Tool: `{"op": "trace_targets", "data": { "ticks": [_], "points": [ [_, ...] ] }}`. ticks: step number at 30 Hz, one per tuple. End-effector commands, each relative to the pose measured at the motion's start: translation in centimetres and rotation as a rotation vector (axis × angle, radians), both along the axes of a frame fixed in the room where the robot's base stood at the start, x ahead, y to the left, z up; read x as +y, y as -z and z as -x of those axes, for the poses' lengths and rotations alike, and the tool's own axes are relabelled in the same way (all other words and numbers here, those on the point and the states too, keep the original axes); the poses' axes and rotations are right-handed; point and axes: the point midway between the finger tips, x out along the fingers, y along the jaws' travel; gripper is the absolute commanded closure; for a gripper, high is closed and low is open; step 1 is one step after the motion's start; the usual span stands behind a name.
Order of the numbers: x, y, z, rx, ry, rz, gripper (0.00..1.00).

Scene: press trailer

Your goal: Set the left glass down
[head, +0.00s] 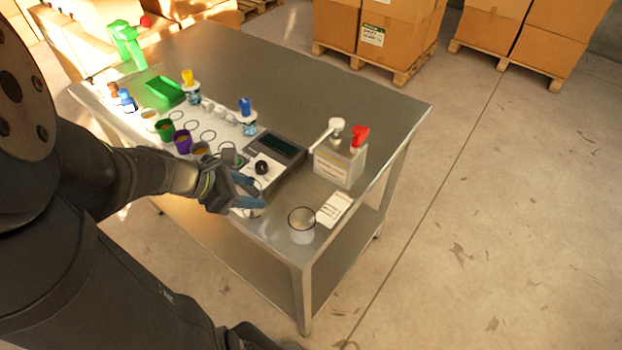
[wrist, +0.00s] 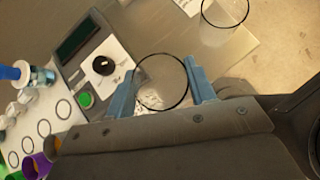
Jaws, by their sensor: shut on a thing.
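The left glass is clear with a dark rim and shows between my fingers in the wrist view (wrist: 162,72). My gripper (wrist: 161,88) has its two blue fingers shut on opposite sides of this glass. In the head view my gripper (head: 247,188) is over the table's front edge, in front of the grey device, and the left glass (head: 249,211) is partly hidden by the fingers. I cannot tell whether its base touches the table. The glass appears roughly upright.
A second clear glass (head: 302,228) stands at the table's (head: 370,100) front right corner, beside a white card (head: 334,208). The grey device (head: 276,150) and a white container with a red cap (head: 340,162) stand behind. Several coloured cups stand left. The table's back is clear.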

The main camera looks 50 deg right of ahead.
Motion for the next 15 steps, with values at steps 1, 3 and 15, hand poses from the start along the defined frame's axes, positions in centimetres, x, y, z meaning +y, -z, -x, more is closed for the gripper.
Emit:
{"op": "trace_targets", "data": {
  "ticks": [1,3,15],
  "points": [
    [-0.9,0.0,0.5,0.0,0.006,0.0,0.8],
    [-2.0,0.0,1.0,0.001,0.006,-0.001,0.8],
    [-8.5,0.0,4.1,0.001,0.005,0.0,0.8]
  ]
}}
